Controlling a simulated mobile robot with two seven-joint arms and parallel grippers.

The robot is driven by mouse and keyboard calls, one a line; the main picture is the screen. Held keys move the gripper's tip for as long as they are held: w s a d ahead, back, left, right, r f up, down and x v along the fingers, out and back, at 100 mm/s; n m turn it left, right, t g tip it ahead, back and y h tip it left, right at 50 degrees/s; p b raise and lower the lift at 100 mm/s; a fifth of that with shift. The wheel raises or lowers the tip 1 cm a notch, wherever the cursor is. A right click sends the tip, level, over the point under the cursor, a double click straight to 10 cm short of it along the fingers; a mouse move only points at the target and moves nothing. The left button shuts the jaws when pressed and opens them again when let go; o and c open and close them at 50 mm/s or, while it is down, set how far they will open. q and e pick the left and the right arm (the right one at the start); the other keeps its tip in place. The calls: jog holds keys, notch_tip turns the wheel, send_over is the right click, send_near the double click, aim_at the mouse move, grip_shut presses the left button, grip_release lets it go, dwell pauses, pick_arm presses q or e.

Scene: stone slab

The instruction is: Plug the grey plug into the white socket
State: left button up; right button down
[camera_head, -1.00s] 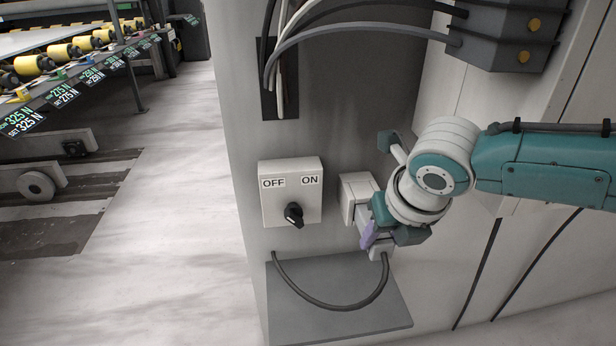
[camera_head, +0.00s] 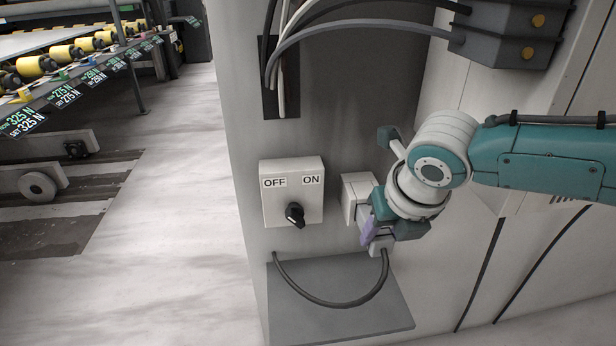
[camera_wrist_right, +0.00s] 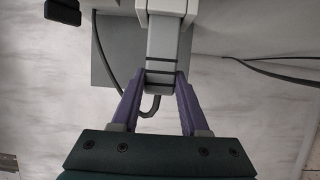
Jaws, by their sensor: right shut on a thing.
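The white socket (camera_head: 355,195) is a box on the cabinet wall, right of the switch, partly covered by my right gripper. It also shows at the top of the right wrist view (camera_wrist_right: 166,6). The grey plug (camera_head: 382,243) is just below it, with a dark cable at its lower end. My right gripper (camera_head: 371,232) has its purple fingers shut on the plug (camera_wrist_right: 161,45), which lines up with the socket in the wrist view. I cannot tell whether the plug is in the socket or only close to it. My left gripper is not in view.
An OFF/ON switch box (camera_head: 291,192) with a black knob is left of the socket. A grey shelf (camera_head: 340,312) is below, under the looped cable (camera_head: 335,304). A dark box (camera_head: 508,35) with cables is at the upper right. Open floor lies left.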

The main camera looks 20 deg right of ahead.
jog(key=shift+w+d+b, duration=0.2)
jog(key=shift+w+b, duration=0.55)
jog(key=shift+w, duration=0.05)
jog(key=shift+w+d+b, duration=0.15)
jog(key=shift+w+b, duration=0.55)
jog(key=shift+w, duration=0.05)
dwell(1.8)
jog(key=shift+c, duration=1.7)
grip_release()
jog(key=shift+s+a+r+p, duration=0.1)
jog(key=shift+s+r+p, duration=0.1)
jog(key=shift+s+p, duration=0.5)
jog(key=s+p, duration=0.1)
jog(key=p, duration=0.1)
jog(key=s+a+p, duration=0.1)
jog(key=s+p, duration=0.1)
jog(key=shift+s+p, duration=0.3)
jog(key=shift+p, duration=0.05)
jog(key=s+p, duration=0.2)
jog(key=s+a+p, duration=0.1)
jog(key=s+p, duration=0.1)
jog(key=shift+s+f, duration=0.2)
jog(key=shift+s, duration=0.2)
